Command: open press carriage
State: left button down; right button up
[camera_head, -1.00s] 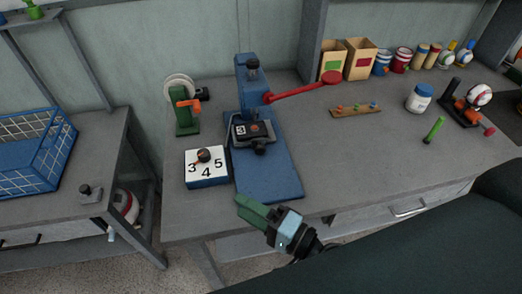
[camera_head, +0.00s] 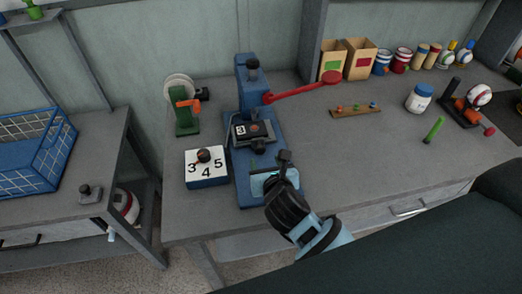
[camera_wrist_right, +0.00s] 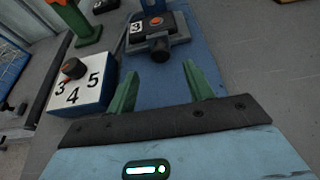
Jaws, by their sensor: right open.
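The blue press (camera_head: 250,82) stands on the grey workbench with a long red lever (camera_head: 303,92) reaching right. Its dark carriage (camera_head: 252,130), marked "3", sits at the rear of the blue base, with a black knob (camera_head: 259,148) on its front. The carriage (camera_wrist_right: 158,30) and knob (camera_wrist_right: 159,52) also show in the right wrist view. My right gripper (camera_head: 268,172) is over the front part of the base, in front of the knob and apart from it. Its green fingers (camera_wrist_right: 162,90) are spread and empty in the wrist view. My left gripper is not in view.
A white-topped dial box (camera_head: 205,168) with 3, 4, 5 stands left of the press. A green reel stand (camera_head: 186,115) is behind it. The bench between is clear.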

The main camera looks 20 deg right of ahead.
aim_at(260, 150)
jog(key=shift+w, duration=0.15)
jog(key=shift+x, duration=3.75)
grip_shut()
